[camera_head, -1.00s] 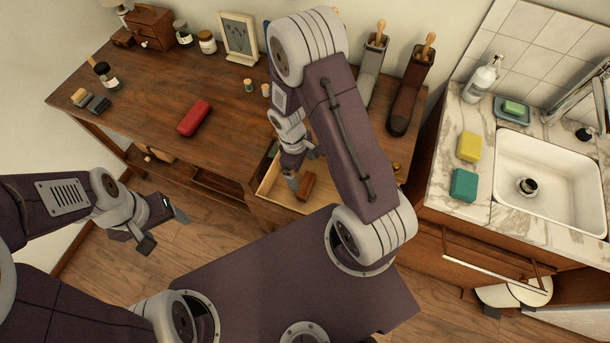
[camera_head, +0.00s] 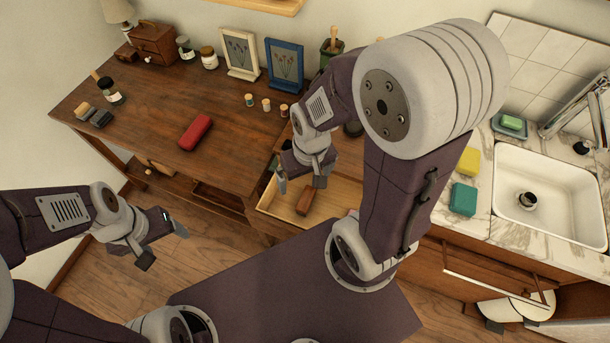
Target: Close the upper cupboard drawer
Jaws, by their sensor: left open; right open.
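An open drawer (camera_head: 342,192) with a pale wood inside sticks out of the right part of the brown wooden desk (camera_head: 150,95). A small brown block (camera_head: 305,201) lies in it. My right gripper (camera_head: 300,186) is open and points down over the drawer, near the block; I cannot tell whether it touches anything. My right arm hides the drawer's right side. My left gripper (camera_head: 163,246) is open and empty over the floor, left of the drawer and in front of the desk.
A red case (camera_head: 195,132), small spools (camera_head: 267,104), jars and picture frames (camera_head: 285,65) stand on the desk. To the right is a marble counter with a sink (camera_head: 545,190) and sponges (camera_head: 463,199). Its front has a bar handle (camera_head: 498,288). Floor before the desk is clear.

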